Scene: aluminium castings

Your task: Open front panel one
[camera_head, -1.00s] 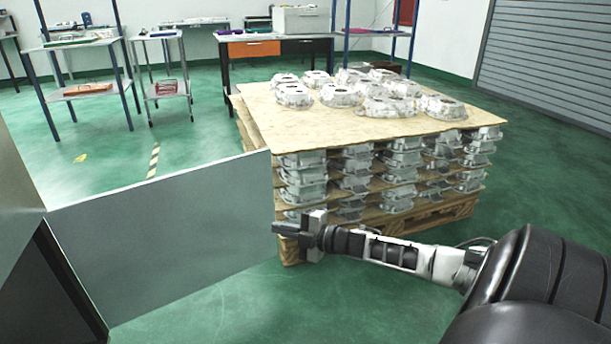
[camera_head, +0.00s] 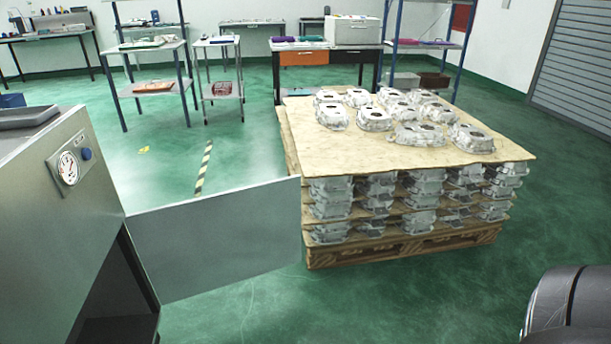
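The front panel (camera_head: 215,238) is a flat grey metal door. It stands swung out from the left-hand metal cabinet (camera_head: 52,225) and reaches toward the pallet stack. Behind its hinge side the cabinet's dark opening (camera_head: 112,295) shows. The cabinet's front carries a round gauge and a blue knob. No gripper touches the panel in this view. Only a black part of my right arm shows at the lower right edge; its gripper is out of the frame. My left gripper is not in view.
A wooden pallet stack (camera_head: 330,258) with layers of aluminium castings (camera_head: 405,110) stands just beyond the panel's free edge. Shelved tables (camera_head: 155,88) and a workbench (camera_head: 325,50) stand at the back. Green floor in front of the pallet is clear.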

